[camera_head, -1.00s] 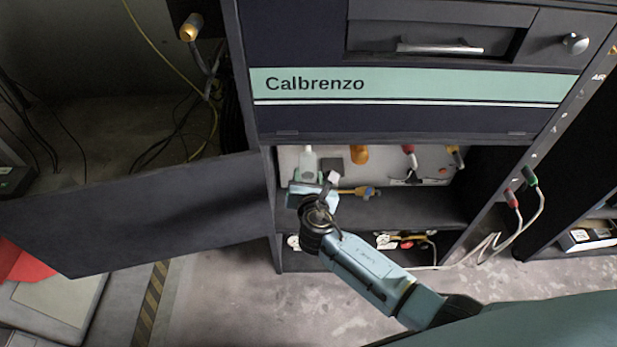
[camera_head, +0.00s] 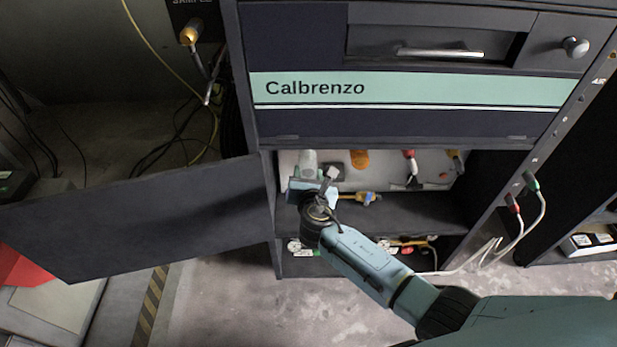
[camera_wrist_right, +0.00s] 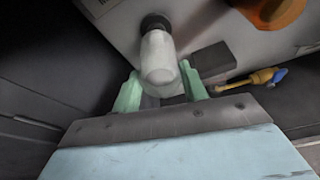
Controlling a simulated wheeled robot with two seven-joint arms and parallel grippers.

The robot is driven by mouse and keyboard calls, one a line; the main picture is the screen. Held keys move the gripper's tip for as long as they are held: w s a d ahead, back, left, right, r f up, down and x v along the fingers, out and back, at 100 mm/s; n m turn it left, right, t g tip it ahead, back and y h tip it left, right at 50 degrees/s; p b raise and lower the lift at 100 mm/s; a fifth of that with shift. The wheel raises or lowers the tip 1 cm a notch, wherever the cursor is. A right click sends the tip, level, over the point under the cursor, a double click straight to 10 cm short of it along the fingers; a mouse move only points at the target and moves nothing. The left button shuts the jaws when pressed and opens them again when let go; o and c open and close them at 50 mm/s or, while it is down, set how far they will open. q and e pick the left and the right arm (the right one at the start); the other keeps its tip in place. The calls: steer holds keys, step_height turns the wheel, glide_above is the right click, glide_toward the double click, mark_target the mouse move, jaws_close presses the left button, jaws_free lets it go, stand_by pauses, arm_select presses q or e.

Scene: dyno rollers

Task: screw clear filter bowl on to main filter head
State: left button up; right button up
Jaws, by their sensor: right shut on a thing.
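The clear filter bowl (camera_wrist_right: 161,58) stands between the two green fingers of my right gripper (camera_wrist_right: 160,92), which is shut on it. In the wrist view its far end meets a dark round fitting, the main filter head (camera_wrist_right: 155,22), on the pale back panel. I cannot tell whether the threads are engaged. In the head view the bowl (camera_head: 308,160) shows as a pale cylinder at the left of the open cabinet bay, just beyond my right gripper (camera_head: 307,174). The filter head is not clear there. My left gripper is out of view.
An orange part (camera_head: 359,159) and a red-handled part (camera_head: 409,158) are on the panel to the right. The open cabinet door (camera_head: 150,215) is on the left. The dark shelf (camera_head: 420,210) has free room.

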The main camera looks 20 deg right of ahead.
steer(key=shift+w+d, duration=0.25)
steer(key=shift+w, duration=0.7)
steer(key=shift+w+d, duration=0.2)
steer(key=shift+w, duration=0.35)
stand_by(1.2)
steer(key=shift+w+d, duration=0.1)
steer(key=shift+w, duration=0.25)
